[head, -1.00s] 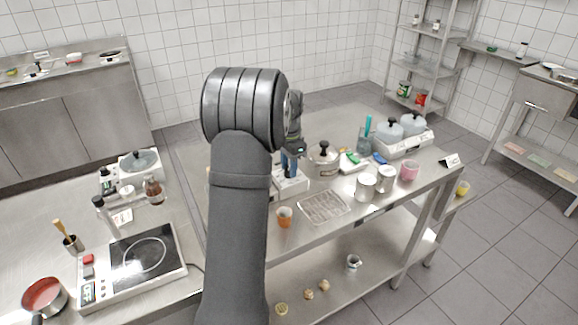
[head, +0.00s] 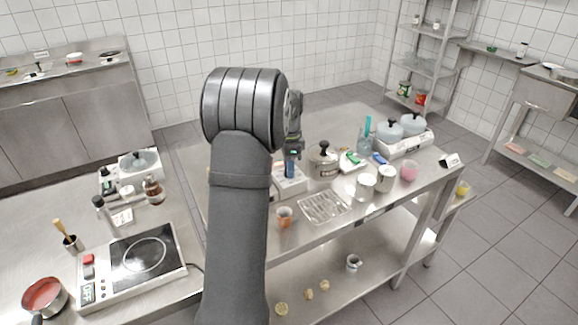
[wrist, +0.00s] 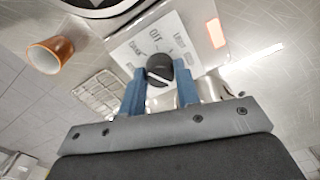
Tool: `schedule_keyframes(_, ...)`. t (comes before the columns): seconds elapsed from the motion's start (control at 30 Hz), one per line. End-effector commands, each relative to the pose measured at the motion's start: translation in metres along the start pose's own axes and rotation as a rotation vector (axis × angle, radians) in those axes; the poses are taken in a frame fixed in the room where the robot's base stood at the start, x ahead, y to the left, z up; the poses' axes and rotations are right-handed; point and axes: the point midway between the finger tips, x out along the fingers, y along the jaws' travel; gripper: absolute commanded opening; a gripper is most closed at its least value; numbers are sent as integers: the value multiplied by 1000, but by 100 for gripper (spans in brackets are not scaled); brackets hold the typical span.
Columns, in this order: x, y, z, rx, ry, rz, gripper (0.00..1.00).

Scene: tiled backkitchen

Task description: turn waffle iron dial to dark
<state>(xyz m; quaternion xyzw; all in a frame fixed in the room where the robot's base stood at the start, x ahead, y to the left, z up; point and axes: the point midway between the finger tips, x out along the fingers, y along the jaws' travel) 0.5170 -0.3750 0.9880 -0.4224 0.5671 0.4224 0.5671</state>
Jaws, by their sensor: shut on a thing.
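The waffle iron's white control panel (wrist: 187,50) shows in the wrist view, with small printed labels around a round black dial (wrist: 158,66) that has a white pointer line. In the head view my gripper (head: 290,168) points down at the white base (head: 291,187) of the waffle iron. My arm hides most of the iron there, and the dial cannot be made out.
An orange cup (head: 285,216) and a wire rack (head: 325,207) stand in front of the iron. An induction hob (head: 140,262) is on the left counter.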

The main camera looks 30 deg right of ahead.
Motion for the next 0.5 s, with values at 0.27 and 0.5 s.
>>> schedule_keyframes(0.27,0,0,-1,0,1,-1,43)
schedule_keyframes(0.5,0,0,0,-1,1,0,51)
